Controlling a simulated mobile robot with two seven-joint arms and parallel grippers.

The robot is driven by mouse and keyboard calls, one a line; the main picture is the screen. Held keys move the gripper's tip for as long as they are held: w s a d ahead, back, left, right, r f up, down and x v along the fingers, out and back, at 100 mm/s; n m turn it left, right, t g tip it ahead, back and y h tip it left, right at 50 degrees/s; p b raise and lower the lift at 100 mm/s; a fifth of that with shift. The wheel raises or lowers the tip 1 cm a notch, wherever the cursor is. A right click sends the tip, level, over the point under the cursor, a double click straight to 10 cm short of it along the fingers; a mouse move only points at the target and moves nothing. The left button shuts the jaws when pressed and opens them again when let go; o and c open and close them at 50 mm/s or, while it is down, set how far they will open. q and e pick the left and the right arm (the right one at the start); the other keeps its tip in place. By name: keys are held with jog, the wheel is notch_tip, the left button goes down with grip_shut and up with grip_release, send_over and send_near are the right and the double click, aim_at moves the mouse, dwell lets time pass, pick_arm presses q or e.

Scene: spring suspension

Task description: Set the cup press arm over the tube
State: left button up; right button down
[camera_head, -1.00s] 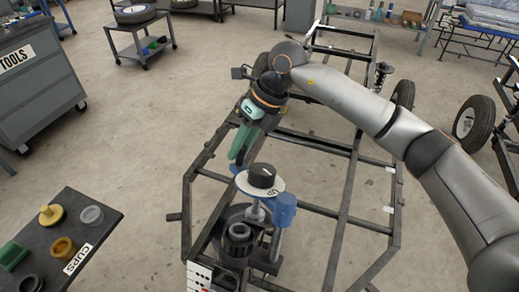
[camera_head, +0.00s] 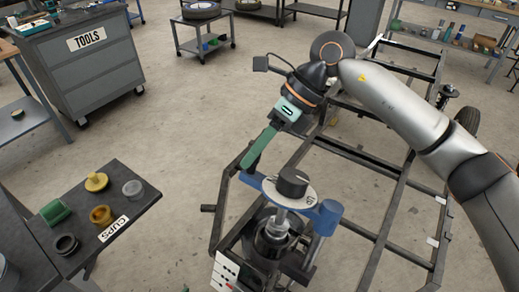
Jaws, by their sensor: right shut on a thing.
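The cup press arm (camera_head: 268,187) is blue, with a pale disc and a black knob on top. It reaches left from a blue post head (camera_head: 326,215). My right gripper (camera_head: 249,170) is shut on its left end. A silver plunger hangs under the disc. The dark round tube (camera_head: 272,239) stands below in the frame, and the plunger appears above it. I cannot tell whether they touch or line up exactly. My left gripper is not in view.
A dark table (camera_head: 135,207) with several cups and a CUPS label is at lower left. A grey TOOLS cabinet (camera_head: 90,75) stands at upper left. The black vehicle frame (camera_head: 378,235) extends back to the right. Open floor lies between.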

jog(key=shift+s+a+r, duration=0.1)
jog(key=shift+r, duration=0.05)
jog(key=c, duration=0.9)
grip_release()
jog(key=shift+o, duration=1.2)
jog(key=v, duration=1.2)
jog(key=shift+d, duration=0.25)
jog(key=shift+r, duration=0.1)
